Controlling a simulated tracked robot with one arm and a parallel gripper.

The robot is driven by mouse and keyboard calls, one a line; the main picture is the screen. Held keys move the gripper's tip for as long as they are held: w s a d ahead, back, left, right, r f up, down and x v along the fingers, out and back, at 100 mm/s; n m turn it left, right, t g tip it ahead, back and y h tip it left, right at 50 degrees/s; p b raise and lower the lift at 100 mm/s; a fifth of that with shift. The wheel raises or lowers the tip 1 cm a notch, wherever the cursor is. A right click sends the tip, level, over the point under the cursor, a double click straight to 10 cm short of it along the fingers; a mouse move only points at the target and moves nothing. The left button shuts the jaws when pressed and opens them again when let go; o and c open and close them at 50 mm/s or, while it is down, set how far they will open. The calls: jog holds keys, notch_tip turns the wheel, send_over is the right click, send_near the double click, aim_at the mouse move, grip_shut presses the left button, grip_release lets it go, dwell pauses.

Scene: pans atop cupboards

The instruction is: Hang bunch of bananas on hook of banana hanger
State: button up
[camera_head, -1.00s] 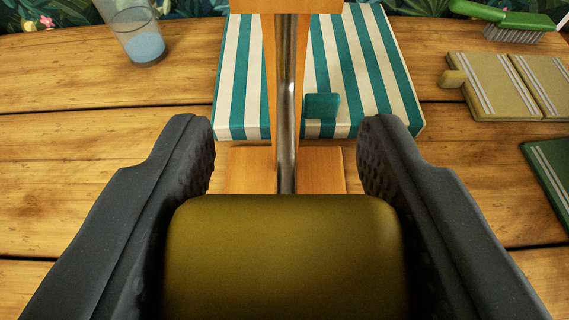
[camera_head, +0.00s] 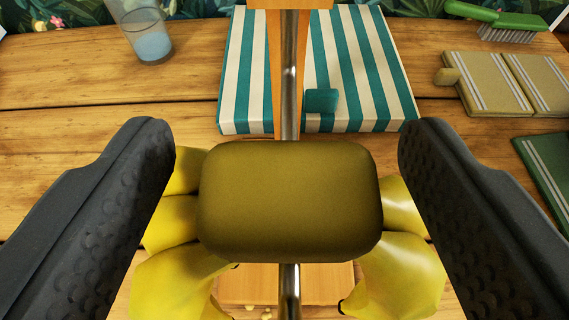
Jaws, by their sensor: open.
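The bunch of bananas (camera_head: 290,200) is in the middle of the head view, its olive-brown crown towards me. Yellow bananas (camera_head: 400,270) show on both sides below the crown. My gripper (camera_head: 286,130) is open, with one dark finger on each side of the crown and clear gaps to it. The banana hanger (camera_head: 289,100) has a wooden upright, a metal rod and a wooden base. The rod shows above and below the crown, with bananas to either side. The crown hides the rod's middle, and I cannot tell whether the bunch rests on the hook.
A teal-and-white striped box or board (camera_head: 380,90) lies behind the hanger, with a small teal block (camera_head: 321,101) near it. A glass (camera_head: 147,38) stands back left. A green brush (camera_head: 505,22) and tan striped pads (camera_head: 498,80) are at right. The left tabletop is mostly clear.

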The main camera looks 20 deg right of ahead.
jog(key=v, duration=1.1)
jog(key=shift+s+b, duration=0.2)
jog(key=shift+b, duration=0.2)
jog(key=a+r+n+t+y+b, duration=0.1)
jog(key=a+r+y, duration=0.2)
jog(key=r, duration=0.9)
jog(key=a+r+n+y, duration=0.1)
jog(key=a+r+y, duration=0.15)
jog(key=r, duration=0.95)
jog(key=s+d+r, duration=0.3)
jog(key=s+r, duration=0.1)
jog(key=r, duration=0.3)
jog(key=s+d+r+n+t+b, duration=0.1)
jog(key=s+d+r, duration=0.2)
jog(key=s+r, duration=0.2)
jog(key=s+d+r+h, duration=0.1)
jog(key=s+d+r, duration=0.2)
jog(key=r, duration=0.7)
jog(key=shift+s+r+n+t, duration=0.15)
jog(key=shift+s+n+t, duration=0.2)
jog(key=shift+s, duration=0.75)
